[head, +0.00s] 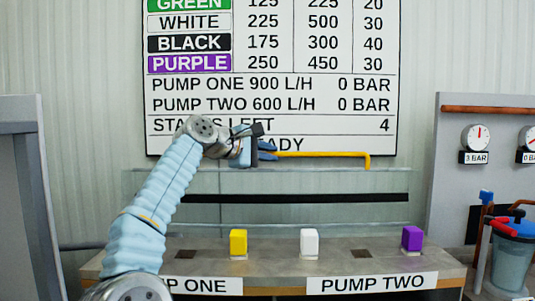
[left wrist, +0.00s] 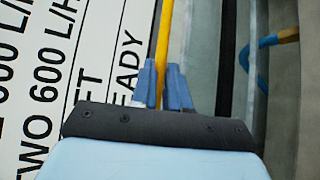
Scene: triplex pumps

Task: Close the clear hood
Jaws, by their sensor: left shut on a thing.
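The clear hood (head: 300,184) is a see-through panel above and behind the bench, with its top edge near the sign's lower border. A yellow handle bar (head: 325,153) runs along its top and bends down at the right end. My left gripper (head: 268,150) is shut on the left part of this handle. In the left wrist view the yellow bar (left wrist: 164,40) passes between the blue fingertips (left wrist: 165,84). My right gripper is not in view.
The bench (head: 275,252) carries a yellow block (head: 238,242), a white block (head: 309,242) and a purple block (head: 411,238). A sign (head: 270,95) hangs behind.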

